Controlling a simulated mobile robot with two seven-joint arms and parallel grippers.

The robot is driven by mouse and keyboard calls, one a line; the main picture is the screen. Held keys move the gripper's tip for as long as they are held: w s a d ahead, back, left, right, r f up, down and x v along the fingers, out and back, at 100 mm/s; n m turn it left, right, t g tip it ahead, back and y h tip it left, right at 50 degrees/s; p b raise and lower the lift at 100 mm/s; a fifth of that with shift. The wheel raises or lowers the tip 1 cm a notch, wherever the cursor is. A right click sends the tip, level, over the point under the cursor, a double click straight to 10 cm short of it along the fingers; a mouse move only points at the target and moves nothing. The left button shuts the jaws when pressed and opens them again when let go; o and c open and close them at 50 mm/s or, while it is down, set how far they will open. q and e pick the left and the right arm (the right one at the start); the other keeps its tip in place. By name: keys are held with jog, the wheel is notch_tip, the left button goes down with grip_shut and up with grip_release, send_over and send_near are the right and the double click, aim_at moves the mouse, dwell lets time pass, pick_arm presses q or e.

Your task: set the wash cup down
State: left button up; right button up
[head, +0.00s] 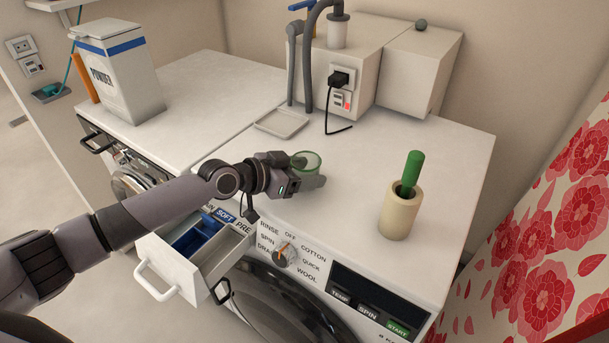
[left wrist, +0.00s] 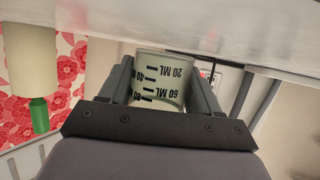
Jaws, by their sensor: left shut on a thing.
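The wash cup (head: 306,161) is a small translucent green cup with a rim, held at the top of the washing machine (head: 350,210). In the left wrist view the cup (left wrist: 160,80) shows black ML marks and sits between the two fingers. My left gripper (head: 300,178) is shut on the cup, coming in from the left. The cup is at or just above the white top; I cannot tell if it touches. The gripper hides part of the cup in the head view. My right gripper is not in view.
The detergent drawer (head: 185,275) is open at the front. A beige holder (head: 400,213) with a green-handled tool stands to the right. A shallow tray (head: 281,124) lies behind the cup, near a plug and cable (head: 340,80). A powder box (head: 118,75) stands left. The top between cup and holder is clear.

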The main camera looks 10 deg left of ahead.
pick_arm(q)
jog(key=shift+f, duration=0.3)
jog(key=shift+f, duration=0.15)
jog(key=o, duration=1.1)
jog(key=shift+c, duration=0.2)
jog(key=shift+r, duration=0.25)
jog(key=v, duration=1)
jog(key=shift+f, duration=0.15)
jog(key=shift+v, duration=1.05)
